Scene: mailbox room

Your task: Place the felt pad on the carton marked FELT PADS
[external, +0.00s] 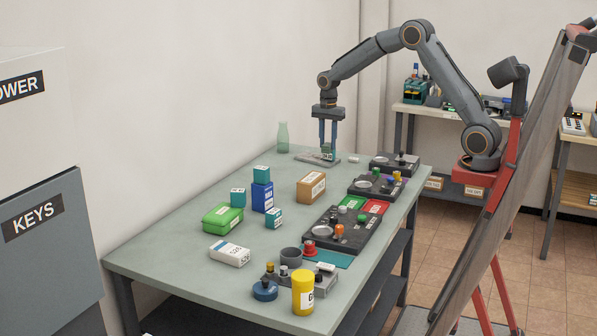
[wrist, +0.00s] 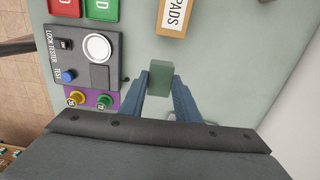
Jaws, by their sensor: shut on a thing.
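The felt pad, a small grey-green block (wrist: 160,76), is between the two blue fingertips of my gripper (wrist: 161,88), which is shut on it. In the external view my gripper (external: 328,148) points down at the far end of the table, over or just above a flat grey plate (external: 332,160); the exact gap cannot be told. The carton marked FELT PADS is a brown box (external: 311,187) with a white label, nearer the table's middle. Its labelled top (wrist: 173,16) shows at the upper edge of the wrist view, apart from the pad, with only "PADS" readable.
A pale green bottle (external: 282,137) stands left of my gripper. A dark lock tester panel (wrist: 85,62) lies beside it. Blue, teal and green boxes (external: 262,196) stand left of the carton. The table (external: 180,235) is bare between the carton and my gripper.

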